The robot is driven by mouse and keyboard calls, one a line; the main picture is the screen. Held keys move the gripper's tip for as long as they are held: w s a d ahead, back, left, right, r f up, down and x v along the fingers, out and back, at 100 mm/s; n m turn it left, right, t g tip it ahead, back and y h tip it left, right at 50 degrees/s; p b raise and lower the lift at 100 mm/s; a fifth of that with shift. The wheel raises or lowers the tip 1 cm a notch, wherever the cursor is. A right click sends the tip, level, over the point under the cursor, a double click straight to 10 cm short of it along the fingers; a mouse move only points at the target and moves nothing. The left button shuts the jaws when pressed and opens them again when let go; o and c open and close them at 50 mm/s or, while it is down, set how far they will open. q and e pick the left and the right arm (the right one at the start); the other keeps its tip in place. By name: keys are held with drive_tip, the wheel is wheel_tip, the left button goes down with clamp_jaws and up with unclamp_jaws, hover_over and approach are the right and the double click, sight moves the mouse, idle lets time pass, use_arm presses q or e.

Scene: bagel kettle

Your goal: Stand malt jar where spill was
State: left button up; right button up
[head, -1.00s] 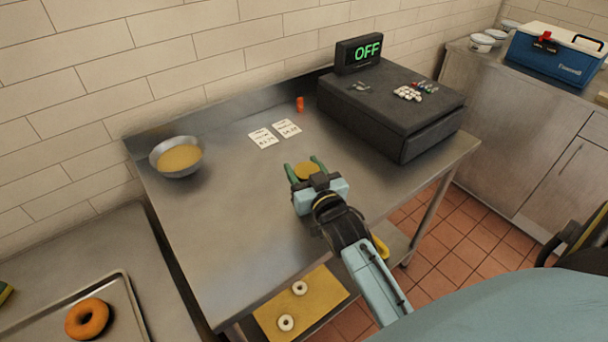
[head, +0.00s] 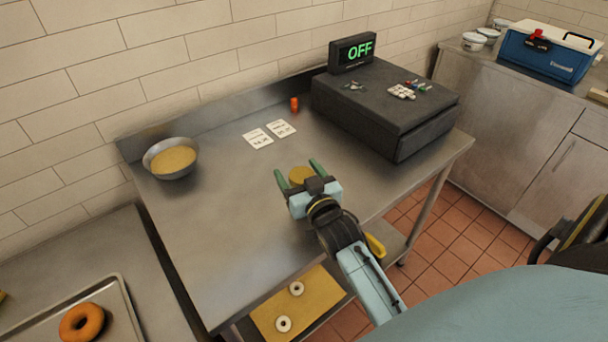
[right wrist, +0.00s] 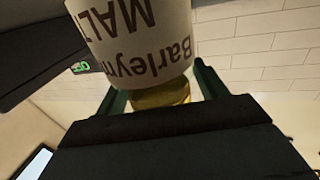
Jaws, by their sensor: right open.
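The malt jar (right wrist: 140,35) fills the top of the right wrist view, its cream label reading "Barley" and "MALT" upside down. Its golden lid (head: 301,176) shows in the head view over the steel table (head: 225,215). My right gripper (head: 298,173) is open, with one green finger on each side of the jar and a gap beside the lid. The gripper hides the jar's lower part in the head view, so I cannot see its base meet the table. No spill shows on the visible tabletop. My left gripper is not in view.
A bowl of yellow contents (head: 171,158) stands at the table's back left. A dark register (head: 385,105) with an "OFF" display stands at right. The table's left middle is clear.

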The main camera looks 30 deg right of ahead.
drive_tip(key=shift+s+a, duration=0.1)
drive_tip(key=shift+s, duration=0.25)
drive_tip(key=s+a, duration=0.1)
drive_tip(key=s, duration=1)
drive_tip(key=shift+a, duration=0.35)
